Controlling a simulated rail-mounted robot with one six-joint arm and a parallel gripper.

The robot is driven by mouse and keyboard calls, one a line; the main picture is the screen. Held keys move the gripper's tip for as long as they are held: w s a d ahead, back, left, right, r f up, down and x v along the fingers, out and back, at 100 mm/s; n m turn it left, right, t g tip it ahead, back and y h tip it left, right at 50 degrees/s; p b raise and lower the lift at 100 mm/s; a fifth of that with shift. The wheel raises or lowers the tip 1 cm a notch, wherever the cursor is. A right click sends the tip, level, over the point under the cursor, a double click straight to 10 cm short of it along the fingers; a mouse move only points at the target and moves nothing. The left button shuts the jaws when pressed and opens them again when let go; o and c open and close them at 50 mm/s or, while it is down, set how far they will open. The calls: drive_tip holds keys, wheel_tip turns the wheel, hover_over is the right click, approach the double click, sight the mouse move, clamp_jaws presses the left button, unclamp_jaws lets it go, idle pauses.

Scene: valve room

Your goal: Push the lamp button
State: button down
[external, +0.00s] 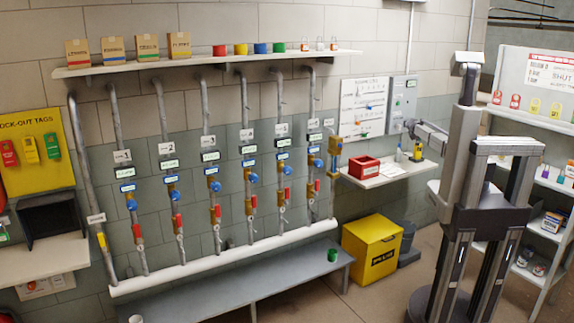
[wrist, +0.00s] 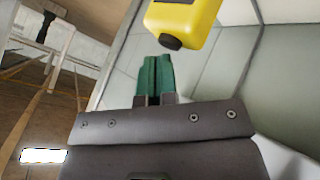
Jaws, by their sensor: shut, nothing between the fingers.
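A grey wall panel (external: 403,92) with small fittings hangs at the right end of the wall in the external view. These are too small there for me to tell which is the lamp button. My gripper (external: 413,126) is at the lower right of this panel, close to the wall, above the small shelf. Contact with the panel cannot be made out. In the wrist view my gripper's green fingers (wrist: 154,75) are shut together and empty. No button can be made out in the wrist view.
A yellow device (external: 417,152) stands on the wall shelf (external: 389,172) below my gripper. In the wrist view a yellow body (wrist: 182,16) with a dark knob is close past my fingertips. A red box (external: 364,167) and a whiteboard (external: 363,107) are to the left.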

drive_tip(key=shift+f, duration=0.25)
idle(0.3)
drive_tip(key=shift+r+p, duration=0.55)
drive_tip(key=shift+r, duration=0.1)
wheel_tip(320, 180, up, 6)
drive_tip(key=p, duration=0.6)
